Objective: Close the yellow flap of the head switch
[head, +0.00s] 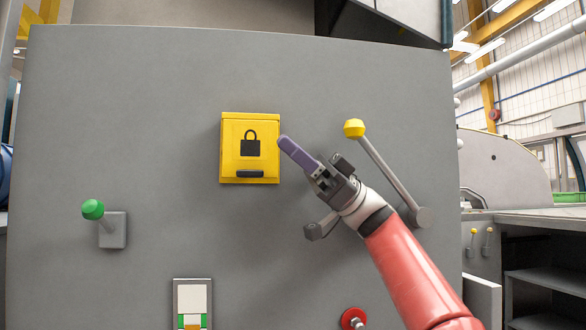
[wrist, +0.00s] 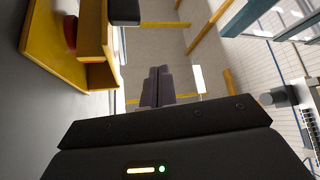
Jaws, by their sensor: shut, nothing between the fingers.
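The yellow flap (head: 236,130), with a black padlock sign and a dark handle (head: 250,173), faces out from the grey panel. In the head view it looks square over the switch. The wrist view shows the yellow housing (wrist: 86,76) side-on at upper left, with a red part (wrist: 70,32) visible in the gap inside it. I cannot tell whether the flap is fully shut. My gripper (head: 284,143) is shut and empty, its purple fingertips just right of the flap's right edge. The fingers also show in the wrist view (wrist: 156,75). Contact cannot be told.
A yellow-knobbed lever (head: 354,129) stands right, behind my arm. A green-knobbed lever (head: 93,209) is at left. A red knob (head: 353,319) and a rocker switch (head: 193,304) are below. The grey panel (head: 130,90) is bare above and left of the flap.

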